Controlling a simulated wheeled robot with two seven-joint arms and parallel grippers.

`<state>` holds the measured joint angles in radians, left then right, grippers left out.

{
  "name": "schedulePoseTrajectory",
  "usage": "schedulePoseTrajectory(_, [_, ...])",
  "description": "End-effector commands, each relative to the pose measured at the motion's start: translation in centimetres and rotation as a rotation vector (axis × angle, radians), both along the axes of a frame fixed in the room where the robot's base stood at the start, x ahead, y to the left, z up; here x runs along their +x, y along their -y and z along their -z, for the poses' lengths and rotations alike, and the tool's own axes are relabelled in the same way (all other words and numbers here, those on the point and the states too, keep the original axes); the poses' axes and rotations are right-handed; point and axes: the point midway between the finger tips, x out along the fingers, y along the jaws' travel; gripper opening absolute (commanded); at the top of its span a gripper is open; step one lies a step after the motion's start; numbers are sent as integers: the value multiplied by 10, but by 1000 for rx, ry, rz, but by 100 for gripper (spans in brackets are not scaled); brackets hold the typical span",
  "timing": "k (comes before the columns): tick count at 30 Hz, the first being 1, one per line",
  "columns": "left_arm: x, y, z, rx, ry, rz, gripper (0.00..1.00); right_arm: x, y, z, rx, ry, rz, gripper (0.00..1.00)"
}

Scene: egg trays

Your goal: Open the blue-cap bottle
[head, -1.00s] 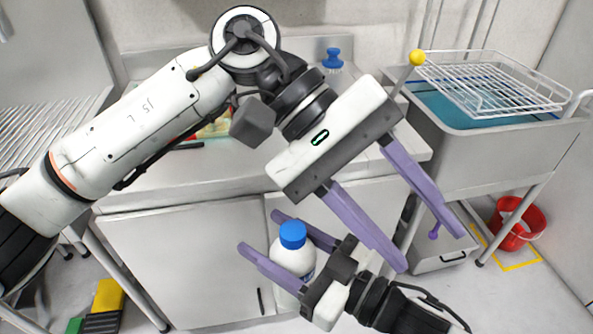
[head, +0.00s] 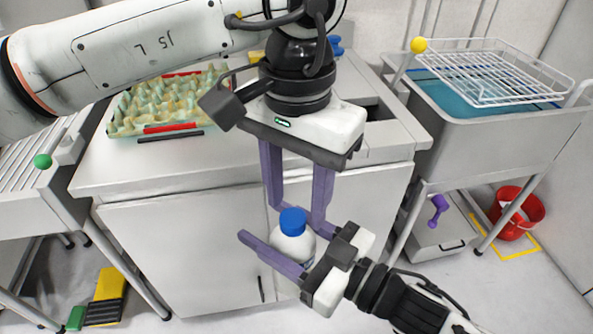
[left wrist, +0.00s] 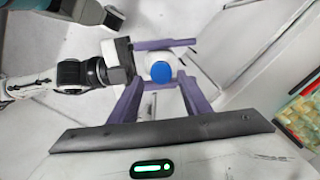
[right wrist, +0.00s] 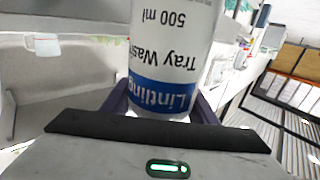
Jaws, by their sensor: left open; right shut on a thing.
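The white bottle (head: 298,245) with its blue cap (head: 293,221) is held upright in the air in front of the cabinet. My right gripper (head: 268,246) is shut around the bottle's body. The right wrist view shows the bottle's label (right wrist: 165,80) close up between the fingers. My left gripper (head: 295,215) is open and points down, its two fingers either side of the cap in the head view. In the left wrist view the blue cap (left wrist: 161,71) lies ahead between the left fingers, near their tips; I cannot tell whether they touch it.
An egg tray (head: 165,100) lies on the counter (head: 120,172) behind my left arm. A sink with a wire rack (head: 495,75) stands at the right. A red bucket (head: 516,212) and a yellow and black block (head: 108,290) are on the floor.

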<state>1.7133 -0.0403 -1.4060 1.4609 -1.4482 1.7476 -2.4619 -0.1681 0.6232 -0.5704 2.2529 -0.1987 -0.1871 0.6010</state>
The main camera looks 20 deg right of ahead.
Motion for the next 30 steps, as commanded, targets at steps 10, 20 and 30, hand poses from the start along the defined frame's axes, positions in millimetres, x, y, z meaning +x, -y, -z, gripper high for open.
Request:
schedulePoseTrajectory(10, [0,0,19,-1,0,-1,43,0,0,-2,2,4,-1,0])
schedulePoseTrajectory(20, [-1,0,19,-3,-2,-1,15,0,0,-2,2,4,-1,0])
schedulePoseTrajectory(30, [-2,2,19,-6,-5,-102,1,0,0,-2,2,4,-1,0])
